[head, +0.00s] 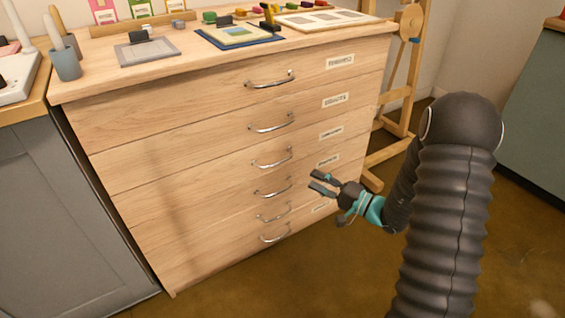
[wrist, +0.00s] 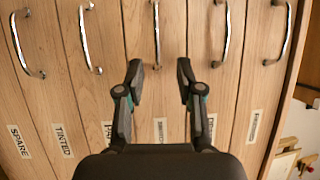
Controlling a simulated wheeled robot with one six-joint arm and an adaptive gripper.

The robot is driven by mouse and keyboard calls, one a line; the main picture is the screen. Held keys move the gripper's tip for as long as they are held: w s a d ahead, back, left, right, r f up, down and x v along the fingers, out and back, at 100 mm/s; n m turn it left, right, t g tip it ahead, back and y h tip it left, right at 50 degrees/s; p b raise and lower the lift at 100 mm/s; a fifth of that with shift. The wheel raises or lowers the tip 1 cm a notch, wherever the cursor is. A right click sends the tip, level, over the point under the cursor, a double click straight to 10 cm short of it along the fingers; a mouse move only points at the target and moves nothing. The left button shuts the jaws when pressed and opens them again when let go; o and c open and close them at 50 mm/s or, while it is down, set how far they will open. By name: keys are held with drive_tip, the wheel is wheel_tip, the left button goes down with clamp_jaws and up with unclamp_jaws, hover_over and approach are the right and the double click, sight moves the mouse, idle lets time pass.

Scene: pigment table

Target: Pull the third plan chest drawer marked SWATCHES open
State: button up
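The wooden plan chest has six closed drawers with curved metal handles. The third drawer from the top (head: 200,181) has its handle (head: 272,161) left of its white label (head: 331,132), which is too small to read there. In the wrist view the drawers run as upright bands. The third handle (wrist: 157,35) stands centrally above my fingertips, and its label (wrist: 160,130) is partly hidden by my gripper. My gripper (head: 315,181) is open and empty, in front of the chest and to the right of the handles. Its spread fingers also show in the wrist view (wrist: 159,74).
Neighbouring handles (wrist: 90,38) and (wrist: 225,35) lie either side of the third. A grey cabinet (head: 60,200) stands left of the chest. A wooden easel (head: 400,90) stands behind its right side. The floor (head: 270,285) before the chest is clear.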

sight(282, 161)
drive_tip(key=shift+t, duration=0.4)
drive_tip(key=x, duration=0.4)
drive_tip(key=p+x, duration=0.1)
drive_tip(key=x, duration=0.4)
drive_tip(key=w+f+p+x, duration=0.1)
drive_tip(key=x, duration=0.3)
drive_tip(key=shift+w, duration=0.2)
drive_tip(key=shift+d, duration=0.1)
clamp_jaws()
